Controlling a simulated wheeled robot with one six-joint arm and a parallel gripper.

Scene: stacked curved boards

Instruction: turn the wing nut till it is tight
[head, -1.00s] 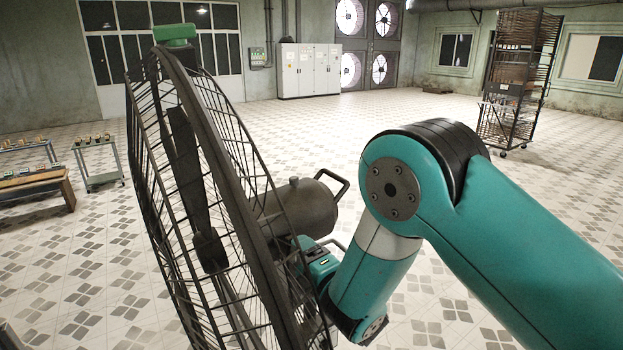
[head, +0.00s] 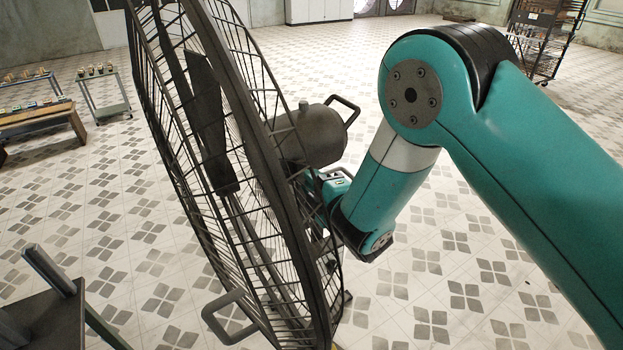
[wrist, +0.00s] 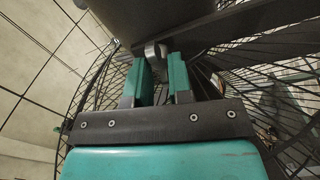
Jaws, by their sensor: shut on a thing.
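The wing nut (wrist: 153,50) shows in the wrist view as a small grey metal piece below the dark motor housing. My gripper (wrist: 161,68) has its two teal fingers on either side of it and is shut on it. The fingers hide part of the nut. In the head view the large dark fan (head: 255,190) stands upright, with its round motor housing (head: 312,135) behind the wire cage. My gripper (head: 328,185) is just below that housing, partly hidden by the cage. The nut itself cannot be made out in the head view.
A dark stand (head: 45,315) is at the lower left. A wooden bench (head: 35,118) and a small trolley (head: 103,95) stand farther left. The tiled floor at right is open.

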